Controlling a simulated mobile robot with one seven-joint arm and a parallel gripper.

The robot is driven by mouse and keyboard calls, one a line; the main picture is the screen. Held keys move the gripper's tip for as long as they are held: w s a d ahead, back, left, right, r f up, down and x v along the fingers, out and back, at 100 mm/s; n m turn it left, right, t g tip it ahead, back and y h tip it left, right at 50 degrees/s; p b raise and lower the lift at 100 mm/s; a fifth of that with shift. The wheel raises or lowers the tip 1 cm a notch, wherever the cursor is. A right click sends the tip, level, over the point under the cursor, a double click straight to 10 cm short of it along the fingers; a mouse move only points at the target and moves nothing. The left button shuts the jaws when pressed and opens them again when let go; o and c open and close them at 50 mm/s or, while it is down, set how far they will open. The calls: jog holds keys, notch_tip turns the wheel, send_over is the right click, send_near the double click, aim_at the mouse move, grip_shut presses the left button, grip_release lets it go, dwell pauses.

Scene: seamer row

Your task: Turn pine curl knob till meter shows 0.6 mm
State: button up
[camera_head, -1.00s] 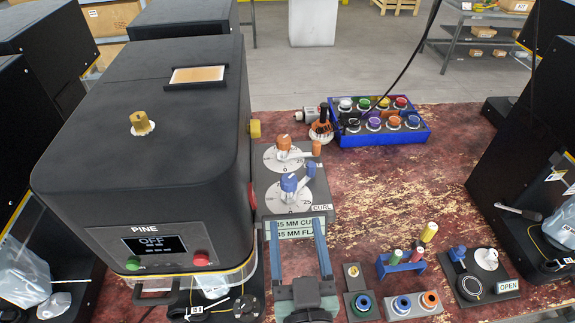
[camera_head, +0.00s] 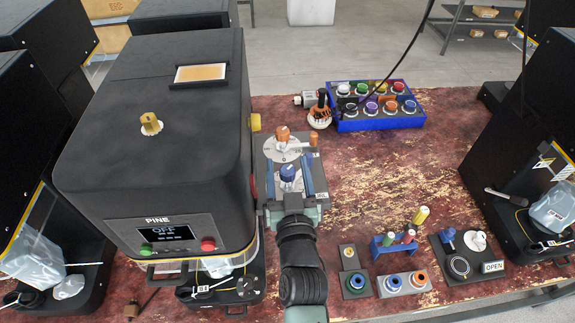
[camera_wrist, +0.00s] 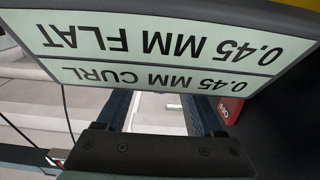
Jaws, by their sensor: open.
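The blue curl knob (camera_head: 287,174) stands on the front dial of the box beside the black PINE machine (camera_head: 160,120). An orange knob (camera_head: 283,135) stands on the dial behind it. My gripper (camera_head: 287,178) is open, its two blue fingers on either side of the blue knob; I cannot tell if they touch it. In the wrist view the meter (camera_wrist: 160,45) is upside down and reads 0.45 MM FLAT and 0.45 MM CURL. My wrist hides the meter and much of the front dial in the head view.
The PINE screen (camera_head: 165,233) reads OFF, with green and red buttons beside it. A blue tray (camera_head: 340,125) of coloured jars stands at the back. Small racks with spools (camera_head: 393,284) stand at the front right. The table's middle right is clear.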

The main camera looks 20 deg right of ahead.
grip_shut()
dwell(0.3)
jog(key=y+b, duration=0.1)
jog(key=b, duration=0.5)
jog(key=shift+f+n, duration=0.4)
jog(key=n+y+b, duration=0.1)
jog(key=y+b, duration=0.1)
jog(key=b, duration=0.6)
jog(key=shift+r+n+t+y, duration=0.1)
jog(key=shift+n+t+y, duration=0.2)
jog(key=shift+y, duration=0.1)
jog(key=n+y+b, duration=0.1)
jog(key=y+b, duration=0.1)
jog(key=b, duration=0.2)
jog(key=n+y+b, duration=0.2)
jog(key=y+b, duration=0.1)
jog(key=shift+d+r+n+y+b, duration=0.1)
jog(key=shift+n+y+b, duration=0.2)
jog(key=shift+b, duration=0.05)
jog(key=n+g+y+b, duration=0.1)
jog(key=n+y+b, duration=0.1)
jog(key=y, duration=0.1)
jog(key=shift+r+g, duration=0.15)
jog(key=shift+g, duration=0.15)
jog(key=shift+b, duration=0.35)
